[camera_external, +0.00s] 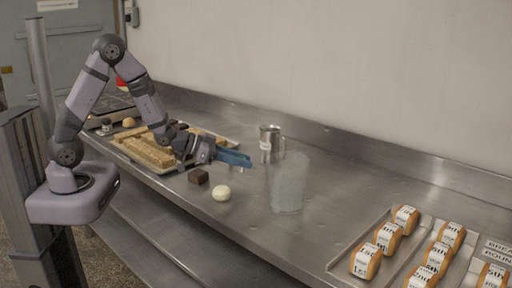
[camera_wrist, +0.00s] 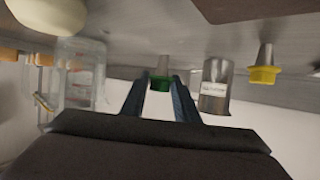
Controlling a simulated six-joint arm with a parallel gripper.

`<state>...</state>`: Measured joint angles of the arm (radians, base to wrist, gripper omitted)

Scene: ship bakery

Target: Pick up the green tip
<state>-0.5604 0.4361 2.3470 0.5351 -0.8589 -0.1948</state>
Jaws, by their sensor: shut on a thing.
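The green tip (camera_wrist: 160,83), a green collar with a small metal cone, shows in the wrist view between the ends of my two blue fingers. My gripper (camera_wrist: 160,88) is shut on it. In the external view my gripper (camera_external: 237,158) is held above the steel counter, to the left of a metal cup; the green tip cannot be made out there. A similar tip with a yellow collar (camera_wrist: 264,72) shows at the right of the wrist view, apart from my fingers.
The metal cup (camera_external: 270,146) and a clear container (camera_external: 288,184) stand close to my gripper. A brown block (camera_external: 198,176) and a cream ball (camera_external: 221,193) lie nearer the front edge. A tray (camera_external: 337,266) of labelled loaves is at right; bars lie behind my gripper.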

